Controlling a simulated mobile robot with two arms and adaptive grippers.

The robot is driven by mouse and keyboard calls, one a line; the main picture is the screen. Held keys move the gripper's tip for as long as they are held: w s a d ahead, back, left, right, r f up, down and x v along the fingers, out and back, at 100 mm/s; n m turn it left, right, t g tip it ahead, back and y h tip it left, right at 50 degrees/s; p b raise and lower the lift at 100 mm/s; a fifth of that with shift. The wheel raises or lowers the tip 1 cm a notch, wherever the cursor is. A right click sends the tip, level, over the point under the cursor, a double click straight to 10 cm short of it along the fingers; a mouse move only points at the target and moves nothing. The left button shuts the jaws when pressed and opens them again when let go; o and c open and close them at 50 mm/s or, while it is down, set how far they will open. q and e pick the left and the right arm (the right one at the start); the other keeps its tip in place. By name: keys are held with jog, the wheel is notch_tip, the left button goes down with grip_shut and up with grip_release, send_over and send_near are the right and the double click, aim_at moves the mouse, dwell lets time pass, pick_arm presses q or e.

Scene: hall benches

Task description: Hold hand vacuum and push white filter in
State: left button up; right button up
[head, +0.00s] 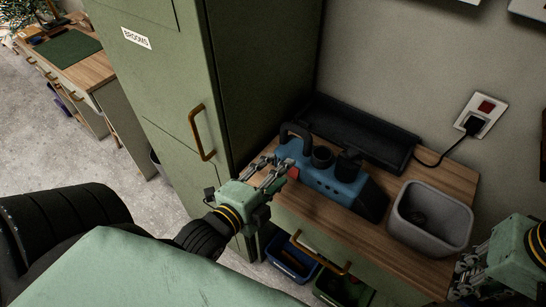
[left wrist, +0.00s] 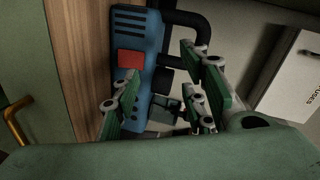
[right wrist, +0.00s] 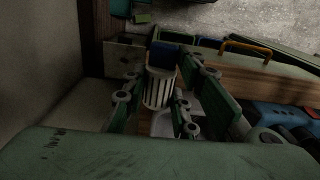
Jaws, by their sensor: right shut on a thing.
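The hand vacuum (head: 318,180) is blue with a black handle and a red patch, and lies on the wooden bench top. It also shows in the left wrist view (left wrist: 150,45). My left gripper (head: 272,172) is open at the vacuum's left end, its fingers spread and not closed on it. The white filter (right wrist: 157,90) is a ribbed cylinder with a dark blue end. My right gripper (right wrist: 155,98) is shut on it. In the head view my right gripper (head: 464,275) is at the lower right, right of the vacuum, and the filter is not discernible there.
A grey bin (head: 463,220) with something dark inside stands between the vacuum and my right gripper. A black tray (head: 390,150) lies behind the vacuum. A green cabinet (head: 165,75) rises at the left. A plugged wall socket (head: 482,115) has a cord running to the tray area.

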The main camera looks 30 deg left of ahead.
aim_at(301, 132)
jog(key=shift+a, duration=0.1)
jog(key=shift+r, duration=0.15)
pick_arm(q)
jog(key=w+r+m+p, duration=0.1)
jog(key=w, duration=0.3)
jog(key=w+r+m+t+p, duration=0.1)
jog(key=w, duration=0.3)
jog(key=w+r+m+t, duration=0.1)
jog(key=w+r, duration=0.1)
jog(key=w, duration=0.2)
jog(key=shift+a+p, duration=0.3)
jog(key=shift+p, duration=0.1)
pick_arm(e)
notch_tip(301, 132, up, 2)
jog(key=shift+r, duration=0.2)
pick_arm(q)
jog(key=shift+s, duration=0.1)
jog(key=shift+c, duration=0.5)
grip_shut()
